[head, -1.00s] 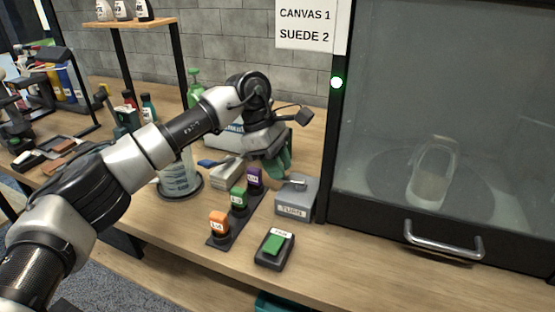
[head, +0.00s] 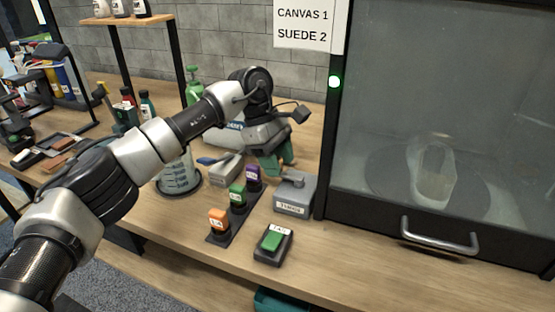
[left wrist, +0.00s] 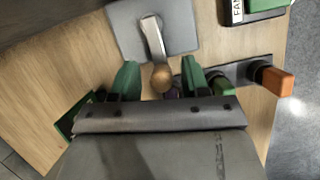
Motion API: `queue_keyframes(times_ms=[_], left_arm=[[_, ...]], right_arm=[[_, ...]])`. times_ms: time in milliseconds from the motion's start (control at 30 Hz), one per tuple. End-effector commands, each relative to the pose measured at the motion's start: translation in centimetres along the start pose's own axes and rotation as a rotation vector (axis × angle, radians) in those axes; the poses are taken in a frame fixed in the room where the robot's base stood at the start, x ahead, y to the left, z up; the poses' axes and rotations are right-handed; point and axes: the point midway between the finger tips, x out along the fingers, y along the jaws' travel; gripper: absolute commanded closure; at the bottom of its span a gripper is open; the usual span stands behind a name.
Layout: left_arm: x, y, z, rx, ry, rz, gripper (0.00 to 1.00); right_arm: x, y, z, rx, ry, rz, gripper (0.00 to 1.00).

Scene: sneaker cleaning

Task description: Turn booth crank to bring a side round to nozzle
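The crank box (head: 295,196) is a grey block labelled TURN beside the booth's left post. In the left wrist view its grey top (left wrist: 177,22) carries a metal crank arm (left wrist: 153,38) ending in a brown knob (left wrist: 162,77). My left gripper (head: 277,160) has green fingers and hangs just behind and left of the box. In the left wrist view its fingers (left wrist: 160,80) are spread, with the knob in the gap between their tips; I see no finger touching it. A pale sneaker (head: 433,172) stands on the dark round turntable (head: 385,177) behind the booth glass. My right gripper is out of view.
Orange (head: 218,220), green (head: 237,195) and purple (head: 253,178) switches stand on a dark strip left of the box. A green FAN button (head: 272,241) is in front. A clear beaker (head: 178,175) stands further left. The booth handle (head: 440,237) juts out at right.

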Motion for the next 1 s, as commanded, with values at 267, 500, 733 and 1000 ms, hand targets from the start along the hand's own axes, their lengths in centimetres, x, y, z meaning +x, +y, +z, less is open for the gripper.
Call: queue_keyframes(times_ms=[267, 500, 733, 1000], left_arm=[[0.0, 0.0, 0.0, -0.001, 0.000, -0.002, 0.52], [-2.8, 0.0, 0.0, -0.001, 0.000, 0.002, 0.52], [-7.6, 0.0, 0.0, -0.003, 0.000, 0.000, 0.52], [-10.6, 0.0, 0.0, -0.001, 0.000, -0.001, 0.52]], right_arm=[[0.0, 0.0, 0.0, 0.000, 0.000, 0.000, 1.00], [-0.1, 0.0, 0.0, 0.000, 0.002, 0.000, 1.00], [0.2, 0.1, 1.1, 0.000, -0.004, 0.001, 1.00], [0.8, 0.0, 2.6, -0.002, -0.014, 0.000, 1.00]])
